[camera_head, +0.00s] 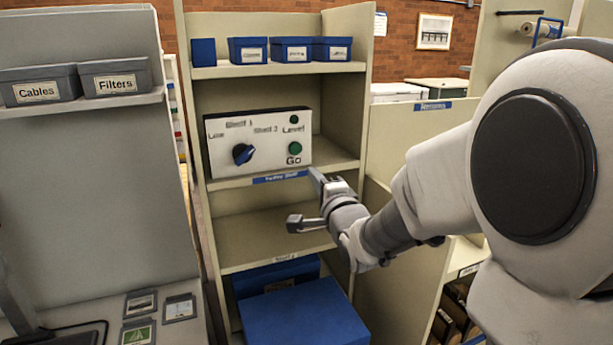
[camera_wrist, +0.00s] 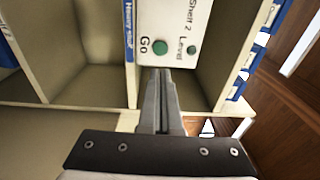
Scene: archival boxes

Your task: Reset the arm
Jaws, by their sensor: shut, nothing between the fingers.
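My gripper (camera_head: 317,178) is in front of the shelf unit, just below and right of the white control panel (camera_head: 262,172). Its fingers are shut and empty. In the wrist view the closed fingers (camera_wrist: 160,72) point at the panel, just below the green Go button (camera_wrist: 160,47); I cannot tell whether they touch the panel. The head view shows the Go button (camera_head: 295,148) clear of the fingers, a green Level light (camera_head: 294,119) above it and a dark blue knob (camera_head: 243,154) at left. My arm reaches in from the right.
Several blue boxes (camera_head: 248,50) stand on the top shelf. A large blue box (camera_head: 305,318) is low in front of the unit. Grey Cables (camera_head: 40,86) and Filters (camera_head: 116,77) bins sit at left. The shelf below the panel (camera_head: 262,235) is empty. A cream side panel (camera_head: 398,250) stands behind my arm.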

